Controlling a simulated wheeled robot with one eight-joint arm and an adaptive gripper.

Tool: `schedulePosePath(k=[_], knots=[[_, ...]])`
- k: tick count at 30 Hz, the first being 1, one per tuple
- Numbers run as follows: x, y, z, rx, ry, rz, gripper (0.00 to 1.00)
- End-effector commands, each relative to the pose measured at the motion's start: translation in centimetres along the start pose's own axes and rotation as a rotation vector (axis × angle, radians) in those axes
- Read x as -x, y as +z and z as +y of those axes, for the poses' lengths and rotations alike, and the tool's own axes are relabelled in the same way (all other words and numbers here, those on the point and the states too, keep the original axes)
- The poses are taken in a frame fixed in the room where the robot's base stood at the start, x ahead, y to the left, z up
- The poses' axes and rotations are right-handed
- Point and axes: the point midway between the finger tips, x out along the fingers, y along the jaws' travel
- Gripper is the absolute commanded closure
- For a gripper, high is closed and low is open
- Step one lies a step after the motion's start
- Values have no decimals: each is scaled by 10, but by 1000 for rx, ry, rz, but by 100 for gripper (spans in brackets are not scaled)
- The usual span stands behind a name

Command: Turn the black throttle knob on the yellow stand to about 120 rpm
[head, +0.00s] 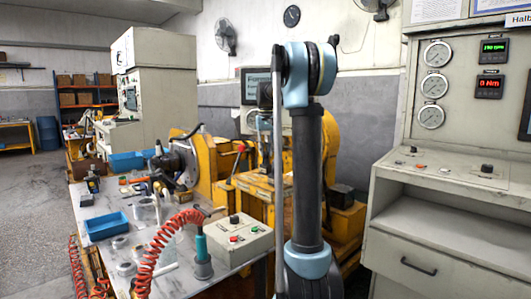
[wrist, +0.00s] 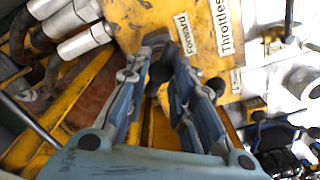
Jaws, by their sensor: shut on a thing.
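In the wrist view, my gripper (wrist: 168,58) is shut on a dark knob (wrist: 161,72) on the yellow stand (wrist: 145,20). The fingers hide much of the knob, and no pointer mark on it can be made out. Labels reading "Forward" (wrist: 185,35) and "Throttle" (wrist: 227,25) lie beyond the fingertips. A second small dark round part (wrist: 215,86) sits just right of the fingers.
A red readout (head: 488,87) seems to show 0 Nm. Metal hose fittings (wrist: 75,25) lie close left of the gripper. A workbench (head: 95,258) with blue trays (head: 106,226), a red coiled hose (head: 160,245) and a button box (head: 235,238) stands at left.

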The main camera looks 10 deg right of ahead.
Motion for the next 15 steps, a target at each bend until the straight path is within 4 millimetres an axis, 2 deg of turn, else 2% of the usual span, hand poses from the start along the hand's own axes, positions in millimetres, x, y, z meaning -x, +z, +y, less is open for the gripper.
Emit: schedulePosePath(k=[15], knots=[[0, 0, 0, -38, 1, 0, 100]])
